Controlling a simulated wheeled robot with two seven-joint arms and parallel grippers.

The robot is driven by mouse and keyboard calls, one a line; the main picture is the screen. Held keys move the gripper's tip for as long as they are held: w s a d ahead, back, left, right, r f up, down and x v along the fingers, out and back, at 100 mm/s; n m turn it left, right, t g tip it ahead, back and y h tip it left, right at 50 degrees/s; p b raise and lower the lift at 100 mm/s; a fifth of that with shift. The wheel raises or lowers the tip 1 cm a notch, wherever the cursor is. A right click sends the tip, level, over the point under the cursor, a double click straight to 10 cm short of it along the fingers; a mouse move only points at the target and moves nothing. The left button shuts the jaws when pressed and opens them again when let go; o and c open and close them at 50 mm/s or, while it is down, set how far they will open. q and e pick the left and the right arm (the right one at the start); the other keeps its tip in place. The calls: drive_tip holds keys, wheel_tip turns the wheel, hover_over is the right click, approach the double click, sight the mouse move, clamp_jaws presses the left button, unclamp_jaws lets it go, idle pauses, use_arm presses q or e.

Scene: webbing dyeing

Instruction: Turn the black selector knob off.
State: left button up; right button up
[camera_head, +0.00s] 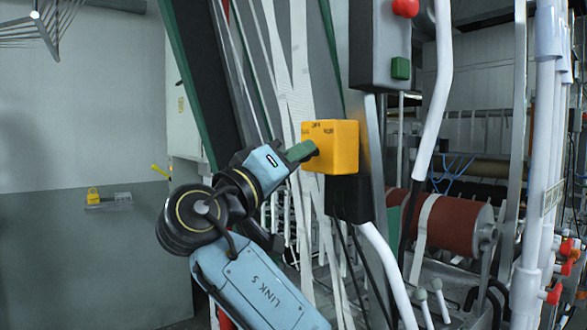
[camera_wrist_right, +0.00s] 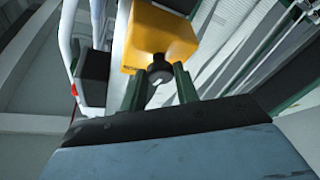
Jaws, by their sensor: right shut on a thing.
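The black selector knob (camera_wrist_right: 159,70) sits on the face of a yellow box (camera_head: 341,147), which also shows in the right wrist view (camera_wrist_right: 165,38). A pale mark shows on the knob. My right gripper (camera_head: 312,148) reaches the box from the left, and its green fingers are at the knob. In the right wrist view, the two fingers (camera_wrist_right: 160,82) stand on either side of the knob, shut on it. In the head view the fingers mostly hide the knob. My left gripper is not in view.
A grey control box with a red button (camera_head: 405,7) and a green button (camera_head: 401,68) is above the yellow box. White webbing straps (camera_head: 301,70) hang behind my right gripper. A white pipe (camera_head: 433,100) and a red roller (camera_head: 447,222) are to the right.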

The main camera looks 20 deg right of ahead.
drive_tip(key=shift+n+y, duration=0.4)
drive_tip(key=shift+n, duration=0.6)
drive_tip(key=o, duration=1)
drive_tip(key=shift+c, duration=0.2)
drive_tip(key=shift+s, duration=0.1)
drive_tip(key=b+v, duration=0.4)
drive_tip(key=v, duration=0.9)
drive_tip(key=shift+s, duration=0.2)
